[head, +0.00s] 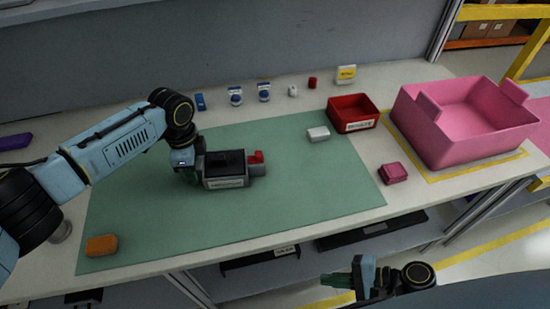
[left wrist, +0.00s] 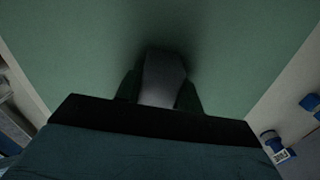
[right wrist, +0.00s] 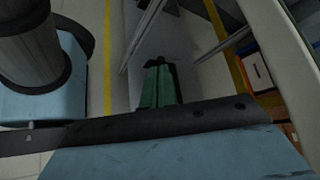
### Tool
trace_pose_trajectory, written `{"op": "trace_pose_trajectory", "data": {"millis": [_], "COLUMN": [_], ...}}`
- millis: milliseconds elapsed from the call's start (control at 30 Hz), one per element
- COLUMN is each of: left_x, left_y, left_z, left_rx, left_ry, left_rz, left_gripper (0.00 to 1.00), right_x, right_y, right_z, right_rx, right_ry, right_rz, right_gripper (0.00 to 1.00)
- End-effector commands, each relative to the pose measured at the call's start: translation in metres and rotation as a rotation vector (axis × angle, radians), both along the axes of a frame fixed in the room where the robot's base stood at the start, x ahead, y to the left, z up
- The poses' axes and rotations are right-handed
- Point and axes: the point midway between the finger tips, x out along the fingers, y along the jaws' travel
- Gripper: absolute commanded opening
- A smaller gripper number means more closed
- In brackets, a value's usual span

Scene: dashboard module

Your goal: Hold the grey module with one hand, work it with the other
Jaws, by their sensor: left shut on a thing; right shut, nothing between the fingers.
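The grey module (head: 226,181) sits on the green mat (head: 290,204), left of its middle. It has a dark top, a pale label on its front and a red part (head: 256,157) at its right end. My left gripper (head: 192,168) is shut on the module's left end. In the left wrist view the module's grey end (left wrist: 163,78) shows between the fingers, and the rest of it is hidden. My right gripper (head: 359,276) is low in front of the table edge, away from the module. In the right wrist view its green fingers (right wrist: 159,84) are together and empty.
A red bin (head: 353,127) and a large pink bin (head: 437,141) stand at the right. A white block (head: 318,134), a pink block (head: 393,173) and an orange block (head: 101,245) lie around. Several small items line the back. The mat's right half is mostly clear.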

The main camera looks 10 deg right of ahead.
Motion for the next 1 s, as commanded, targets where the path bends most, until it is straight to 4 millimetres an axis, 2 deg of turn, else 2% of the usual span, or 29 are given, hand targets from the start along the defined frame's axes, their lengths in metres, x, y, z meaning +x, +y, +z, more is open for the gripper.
{"op": "trace_pose_trajectory", "data": {"millis": [33,133,167,200,400,600,733,1000], "left_x": [-0.001,0.0,-0.001,-0.001,0.0,0.0,0.0,0.0], "left_y": [0.0,0.0,0.0,0.0,0.0,0.0,0.0,0.0], "left_z": [-0.001,-0.001,-0.001,-0.001,-0.001,-0.001,-0.001,-0.001], "left_rx": [0.0,0.0,0.0,0.0,0.0,0.0,0.0,0.0], "left_ry": [0.002,0.002,0.002,0.002,0.001,0.001,0.001,0.001], "left_rz": [-0.001,-0.001,-0.001,-0.001,0.0,0.0,0.0,0.0], "left_gripper": [0.0,0.0,0.0,0.0,0.0,0.0,0.0,0.0], "right_x": [0.005,0.011,0.016,0.029,0.074,0.095,0.099,0.099], "right_y": [0.003,0.005,0.003,-0.007,-0.051,-0.08,-0.087,-0.088], "right_z": [0.031,0.096,0.115,0.134,0.152,0.165,0.168,0.168], "right_rx": [0.089,0.267,0.301,0.296,0.069,-0.094,-0.135,-0.14], "right_ry": [-0.024,-0.088,-0.139,-0.253,-0.623,-0.804,-0.842,-0.846], "right_rz": [0.004,0.026,0.024,-0.006,-0.162,-0.248,-0.266,-0.267], "right_gripper": [0.0,0.0,0.0,0.0,0.0,0.0,0.0,0.0]}}
